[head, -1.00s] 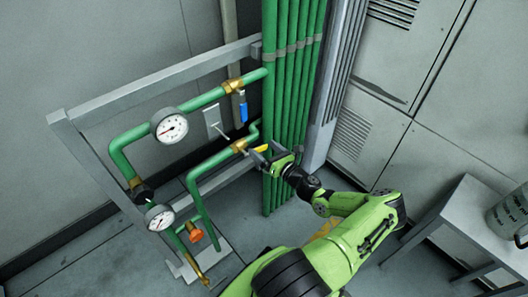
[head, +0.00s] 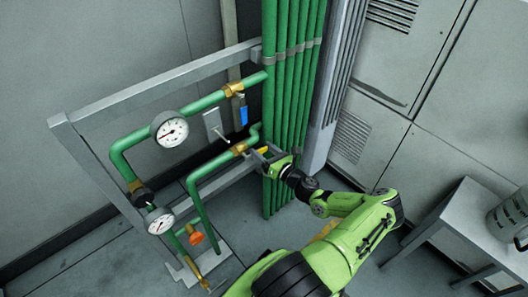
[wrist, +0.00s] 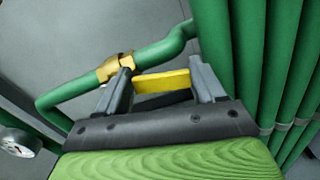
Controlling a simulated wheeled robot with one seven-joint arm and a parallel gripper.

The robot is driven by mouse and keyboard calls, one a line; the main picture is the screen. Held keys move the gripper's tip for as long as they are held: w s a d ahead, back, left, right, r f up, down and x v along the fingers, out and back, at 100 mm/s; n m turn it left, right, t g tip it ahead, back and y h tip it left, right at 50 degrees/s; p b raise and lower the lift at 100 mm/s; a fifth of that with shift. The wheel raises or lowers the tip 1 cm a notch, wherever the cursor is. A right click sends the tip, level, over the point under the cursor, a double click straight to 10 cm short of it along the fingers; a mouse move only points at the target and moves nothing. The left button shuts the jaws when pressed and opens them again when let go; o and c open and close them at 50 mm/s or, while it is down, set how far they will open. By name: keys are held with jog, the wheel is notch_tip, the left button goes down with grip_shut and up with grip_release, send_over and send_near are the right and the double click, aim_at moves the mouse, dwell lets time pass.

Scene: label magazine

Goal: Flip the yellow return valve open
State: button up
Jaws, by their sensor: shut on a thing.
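The yellow valve handle (wrist: 162,82) lies between the two fingers of my gripper (wrist: 165,88) in the wrist view. My gripper is shut on it. The brass valve body (wrist: 115,67) sits on the green return pipe (wrist: 165,50), just left of the fingers. The handle runs to the right, below the pipe in this view and apart from its line. In the head view the brass body (head: 239,149) shows left of my gripper (head: 262,153). Only a small part of the yellow handle (head: 263,150) shows there; the fingers hide the rest.
A bundle of green vertical pipes (head: 287,110) stands close beside my gripper. A blue-handled valve (head: 243,115) is on the upper pipe. A grey table (head: 465,215) stands at right.

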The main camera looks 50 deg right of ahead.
jog(key=n, duration=0.1)
jog(key=r+n+p, duration=0.1)
jog(key=shift+r+n, duration=0.25)
jog(key=shift+n, duration=0.15)
jog(key=o, duration=1.5)
jog(key=s+p, duration=0.1)
jog(key=s, duration=0.4)
jog(key=s+a+p, duration=0.1)
jog(key=s, duration=0.4)
jog(key=s+p, duration=0.1)
jog(key=s, duration=0.4)
jog(key=shift+s+a, duration=0.35)
jog(key=shift+a, duration=0.05)
